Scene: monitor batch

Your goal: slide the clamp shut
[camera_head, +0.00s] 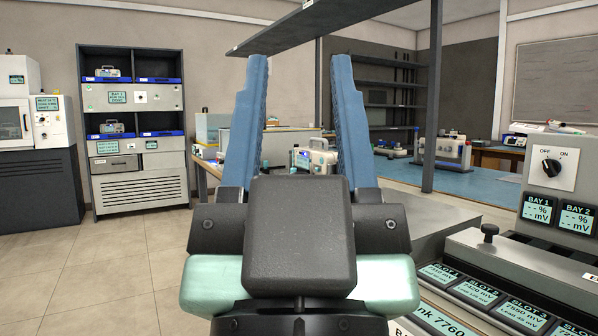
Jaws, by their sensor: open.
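My gripper (299,64) fills the middle of the view, its two blue fingers pointing away from me and spread apart. It is open, with nothing between the fingers. At the lower right is a grey bench unit with a long grey bar (540,265). A round black knob (488,232) on a short stem stands at the bar's left end. This looks like the clamp, but I cannot tell for sure. My gripper is left of the knob and apart from it. The unit's right part is cut off by the frame.
Slot displays (475,290) line the unit's front. Behind the bar are bay displays (556,212) and an OFF/ON switch (551,167). A grey shelf (310,22) hangs overhead on a dark post (432,100). A rack (137,175) stands at the left; the tiled floor (110,280) there is clear.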

